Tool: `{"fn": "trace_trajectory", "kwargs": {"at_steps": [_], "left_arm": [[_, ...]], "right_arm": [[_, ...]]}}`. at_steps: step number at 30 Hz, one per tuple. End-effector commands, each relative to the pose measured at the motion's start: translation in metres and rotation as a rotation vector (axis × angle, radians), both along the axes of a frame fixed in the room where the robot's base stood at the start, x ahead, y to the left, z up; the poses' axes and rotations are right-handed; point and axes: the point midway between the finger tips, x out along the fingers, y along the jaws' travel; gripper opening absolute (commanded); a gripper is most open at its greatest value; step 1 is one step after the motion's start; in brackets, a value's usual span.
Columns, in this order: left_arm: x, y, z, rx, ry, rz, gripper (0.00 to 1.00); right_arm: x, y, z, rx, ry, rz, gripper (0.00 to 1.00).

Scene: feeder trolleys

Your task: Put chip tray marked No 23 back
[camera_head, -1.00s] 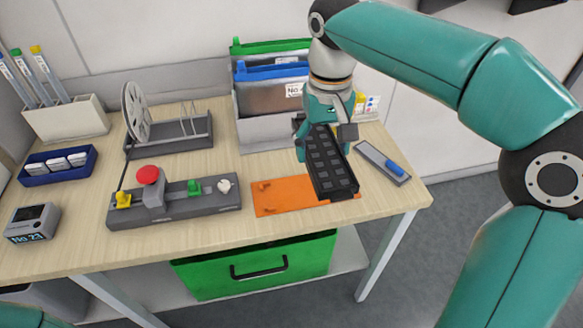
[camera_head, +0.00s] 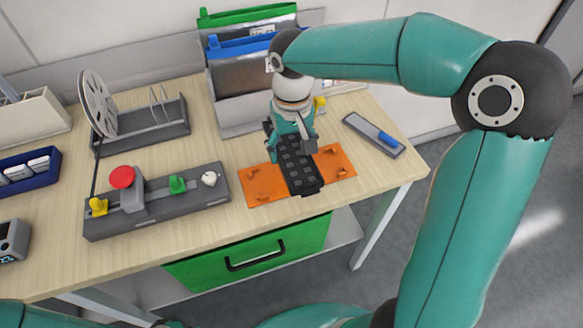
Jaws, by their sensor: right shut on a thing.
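The chip tray (camera_head: 302,178) is a long black strip with square pockets; no number on it can be read. My right gripper (camera_head: 290,143) is shut on its rear part, its fingers on either side. The tray lies across the middle of the orange mat (camera_head: 258,192) in the picture, pointing to the front. I cannot tell whether it touches the mat or is just above it. Orange corner pieces show on the mat on both sides of the tray. My left gripper is not in view.
A grey holder with silver bags (camera_head: 242,75) stands behind the gripper. A grey device with a red button (camera_head: 122,177) is left of the mat. A grey plate with a blue piece (camera_head: 388,140) is to the right. A green drawer (camera_head: 300,238) is below the tabletop.

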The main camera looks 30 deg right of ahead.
Motion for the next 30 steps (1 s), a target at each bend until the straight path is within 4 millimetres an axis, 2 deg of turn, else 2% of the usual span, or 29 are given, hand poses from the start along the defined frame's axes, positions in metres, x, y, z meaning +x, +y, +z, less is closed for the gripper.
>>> {"fn": "trace_trajectory", "kwargs": {"at_steps": [3,10,17,29,30], "left_arm": [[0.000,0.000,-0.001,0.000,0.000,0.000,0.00],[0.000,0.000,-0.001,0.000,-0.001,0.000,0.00],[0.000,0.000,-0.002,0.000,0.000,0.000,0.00],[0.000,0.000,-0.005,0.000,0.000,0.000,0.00],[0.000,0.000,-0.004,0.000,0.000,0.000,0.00]], "right_arm": [[-0.001,0.000,-0.020,0.001,0.003,0.000,0.31],[0.000,0.001,-0.037,-0.001,0.001,0.001,0.31],[0.000,0.001,-0.068,-0.001,0.002,0.002,0.31],[0.001,0.002,-0.075,0.000,-0.001,0.004,0.31],[0.001,0.002,-0.074,0.000,-0.001,0.004,0.76]]}}
